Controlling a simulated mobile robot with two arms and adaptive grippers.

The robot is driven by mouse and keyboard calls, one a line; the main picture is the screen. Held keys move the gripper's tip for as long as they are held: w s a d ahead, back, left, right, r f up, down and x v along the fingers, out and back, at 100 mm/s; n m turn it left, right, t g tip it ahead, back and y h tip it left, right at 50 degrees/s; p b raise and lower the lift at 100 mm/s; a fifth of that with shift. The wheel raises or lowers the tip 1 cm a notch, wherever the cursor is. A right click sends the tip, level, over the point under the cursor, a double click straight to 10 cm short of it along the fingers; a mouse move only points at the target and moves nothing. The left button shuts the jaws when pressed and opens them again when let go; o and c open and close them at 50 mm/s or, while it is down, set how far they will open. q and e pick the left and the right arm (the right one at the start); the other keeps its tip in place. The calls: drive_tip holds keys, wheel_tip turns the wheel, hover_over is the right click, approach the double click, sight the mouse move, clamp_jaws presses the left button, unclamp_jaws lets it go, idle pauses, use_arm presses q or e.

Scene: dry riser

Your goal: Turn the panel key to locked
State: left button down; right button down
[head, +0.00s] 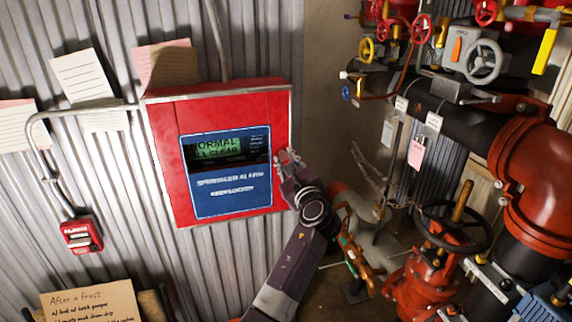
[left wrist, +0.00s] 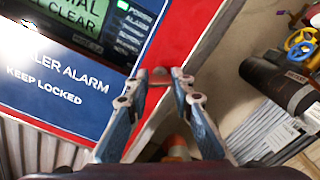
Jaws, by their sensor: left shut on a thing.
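The red alarm panel (head: 225,108) hangs on the corrugated wall in the head view, its green display (head: 213,148) reading "NORMAL / ALL CLEAR". Its blue faceplate is marked "SPRINKLER ALARM" and "KEEP LOCKED", and also shows in the left wrist view (left wrist: 50,85). My left gripper (head: 287,156) is at the panel's right side. In the left wrist view its fingertips (left wrist: 160,78) are closed around a small, dull key (left wrist: 159,72) at the red panel face. The key is mostly hidden, so I cannot tell its turn position. My right gripper is out of view.
Red valves and black pipes (head: 400,86) with handwheels crowd the right side. A red alarm pull box (head: 81,235) is on the wall at lower left. Paper notes (head: 80,77) hang left of the panel. A handwritten card (head: 90,302) stands below.

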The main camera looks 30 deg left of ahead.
use_arm(q)
drive_tip(key=n+b, duration=0.2)
drive_tip(key=n, duration=0.1)
drive_tip(key=n+b, duration=0.2)
drive_tip(key=n, duration=0.1)
drive_tip(key=shift+f+n, duration=0.2)
drive_tip(key=shift+n, duration=0.1)
drive_tip(key=n+b, duration=0.2)
drive_tip(key=n, duration=0.1)
drive_tip(key=shift+r+n+b, duration=0.1)
drive_tip(key=shift+n+b, duration=0.85)
drive_tip(key=shift+n, duration=0.05)
drive_tip(key=c, duration=1.7)
unclamp_jaws()
